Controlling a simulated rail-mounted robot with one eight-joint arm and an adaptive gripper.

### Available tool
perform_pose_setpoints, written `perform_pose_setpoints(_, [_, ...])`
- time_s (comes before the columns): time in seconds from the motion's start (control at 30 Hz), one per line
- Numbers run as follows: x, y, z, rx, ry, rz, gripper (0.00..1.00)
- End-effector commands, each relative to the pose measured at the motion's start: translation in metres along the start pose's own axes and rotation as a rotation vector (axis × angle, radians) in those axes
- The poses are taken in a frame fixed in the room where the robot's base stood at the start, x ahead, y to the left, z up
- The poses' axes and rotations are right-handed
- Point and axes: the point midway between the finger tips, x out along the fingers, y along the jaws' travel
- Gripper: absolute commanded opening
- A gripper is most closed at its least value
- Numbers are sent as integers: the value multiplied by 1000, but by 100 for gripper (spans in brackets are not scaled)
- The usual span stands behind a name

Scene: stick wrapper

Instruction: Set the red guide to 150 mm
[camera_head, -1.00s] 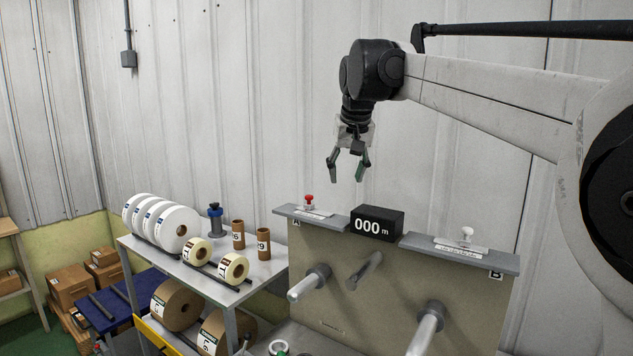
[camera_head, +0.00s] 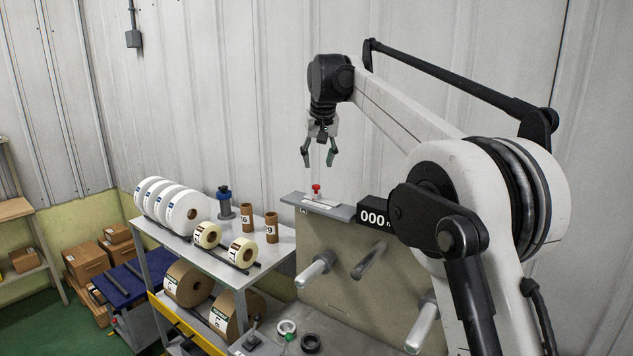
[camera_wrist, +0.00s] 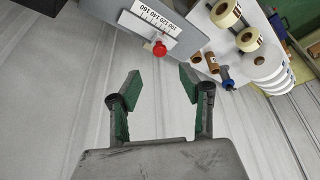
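The red guide (camera_head: 316,189) is a small red knob on the scale plate (camera_head: 322,203) at the left end of the machine's top. In the wrist view, the red guide (camera_wrist: 159,48) sits beside the printed scale (camera_wrist: 152,20), whose marks run from 100 to 160. The exact reading at the guide is too small to tell. My gripper (camera_head: 319,165) hangs above the red guide, apart from it. In the wrist view, its fingers (camera_wrist: 158,78) are spread and empty, with the guide beyond the gap between them.
A black display (camera_head: 373,214) reading 000 stands right of the scale plate, partly hidden by my arm. Rollers (camera_head: 314,270) stick out from the machine front. A shelf (camera_head: 262,248) at left carries white rolls (camera_head: 183,212), tape rolls and brown cores. The wall (camera_head: 230,100) is behind.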

Motion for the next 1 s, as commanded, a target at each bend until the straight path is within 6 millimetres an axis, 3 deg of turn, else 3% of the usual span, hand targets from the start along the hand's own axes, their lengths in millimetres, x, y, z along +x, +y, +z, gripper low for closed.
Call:
perform_pose_setpoints(0.3, [57, 0, 0, 0, 0, 0, 39])
perform_pose_setpoints(0.5, [80, 0, 0, 0, 0, 0, 39])
perform_pose_setpoints(0.93, [90, 0, 0, 0, 0, 0, 39])
perform_pose_setpoints(1.0, [89, 0, 0, 0, 0, 0, 30])
